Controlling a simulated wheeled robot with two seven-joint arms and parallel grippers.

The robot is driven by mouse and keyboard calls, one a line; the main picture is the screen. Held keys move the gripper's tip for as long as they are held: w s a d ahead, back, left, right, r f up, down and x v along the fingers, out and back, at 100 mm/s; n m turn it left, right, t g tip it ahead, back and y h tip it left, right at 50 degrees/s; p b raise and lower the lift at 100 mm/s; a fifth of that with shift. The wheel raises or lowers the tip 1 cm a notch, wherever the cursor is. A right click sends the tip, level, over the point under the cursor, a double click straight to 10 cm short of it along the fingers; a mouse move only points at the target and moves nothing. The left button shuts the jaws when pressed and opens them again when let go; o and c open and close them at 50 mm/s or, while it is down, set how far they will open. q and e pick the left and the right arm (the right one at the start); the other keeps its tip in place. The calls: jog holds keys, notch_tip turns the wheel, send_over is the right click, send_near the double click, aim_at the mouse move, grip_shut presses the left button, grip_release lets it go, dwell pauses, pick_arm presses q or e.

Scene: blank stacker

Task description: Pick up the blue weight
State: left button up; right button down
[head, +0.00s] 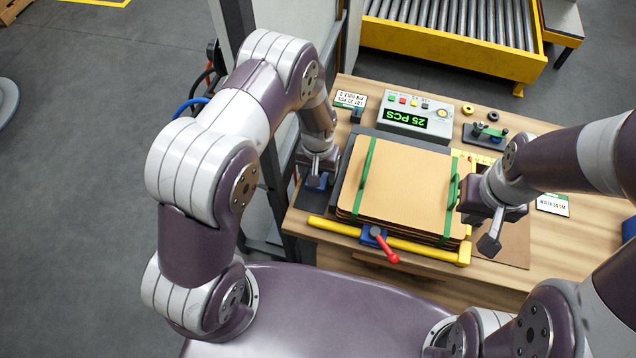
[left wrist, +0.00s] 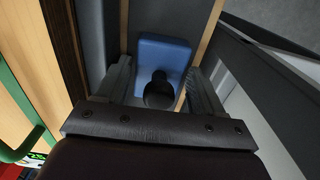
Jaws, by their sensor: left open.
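The blue weight (left wrist: 176,50) is a blue block with a dark round knob (left wrist: 160,90) in the left wrist view. It lies between and beyond the two spread fingers of my left gripper (left wrist: 162,88), with the knob in the gap. In the head view a bit of the blue weight (head: 315,182) shows under my left gripper (head: 320,172), at the table's left edge. My left gripper is open; whether a finger touches the knob is unclear.
A stack of brown sheets (head: 405,185) with green straps lies mid-table, right of my left gripper. A yellow bar (head: 415,247) with a red-handled clamp (head: 382,245) runs along its front. A counter box (head: 415,117) reading "25 PCS" stands behind. A yellow roller conveyor (head: 450,62) is further back.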

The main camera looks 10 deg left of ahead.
pick_arm(q)
jog(key=shift+d+f, duration=0.15)
jog(key=shift+f, duration=0.2)
grip_shut()
